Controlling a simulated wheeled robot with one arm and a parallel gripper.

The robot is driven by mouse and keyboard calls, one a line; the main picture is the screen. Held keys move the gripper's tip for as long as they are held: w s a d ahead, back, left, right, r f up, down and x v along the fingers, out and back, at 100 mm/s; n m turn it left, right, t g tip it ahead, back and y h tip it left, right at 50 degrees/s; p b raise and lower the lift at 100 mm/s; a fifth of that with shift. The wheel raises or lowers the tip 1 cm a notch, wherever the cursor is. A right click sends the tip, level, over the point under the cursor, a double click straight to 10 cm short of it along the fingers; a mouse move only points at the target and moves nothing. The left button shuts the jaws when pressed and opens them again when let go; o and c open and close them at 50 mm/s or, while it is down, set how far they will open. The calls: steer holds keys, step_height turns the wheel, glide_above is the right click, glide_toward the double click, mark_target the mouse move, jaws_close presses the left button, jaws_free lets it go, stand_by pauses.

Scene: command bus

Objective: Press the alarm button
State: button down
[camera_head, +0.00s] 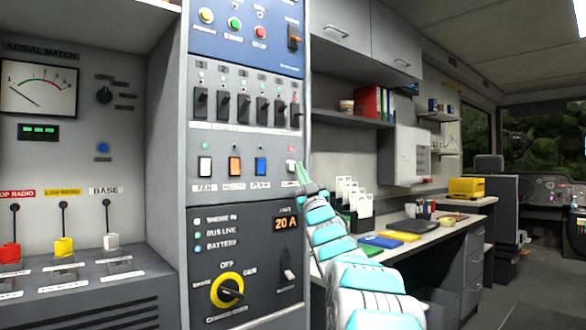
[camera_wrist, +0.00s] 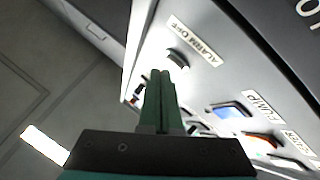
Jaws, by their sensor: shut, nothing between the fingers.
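The alarm button (camera_head: 291,166) is a small light switch at the right end of the row of rocker switches on the grey panel. In the wrist view the alarm button (camera_wrist: 178,59) sits beside a label reading ALARM OFF (camera_wrist: 195,40). My gripper (camera_head: 299,168) reaches up from the lower right, its tip at the button. In the wrist view my gripper (camera_wrist: 161,76) has its green fingers together and empty, with the tips just short of the button in the picture. I cannot tell whether they touch it.
The blue pump switch (camera_head: 260,166), orange switch (camera_head: 235,166) and white fan switch (camera_head: 205,166) are left of the button. A desk (camera_head: 450,228) with folders is at the right.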

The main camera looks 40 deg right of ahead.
steer(key=shift+w, duration=0.4)
stand_by(0.7)
steer(key=shift+s, duration=0.8)
steer(key=s+b, duration=0.1)
steer(key=s, duration=0.4)
steer(key=shift+d, duration=0.2)
stand_by(0.3)
steer(key=shift+f, duration=0.1)
stand_by(0.6)
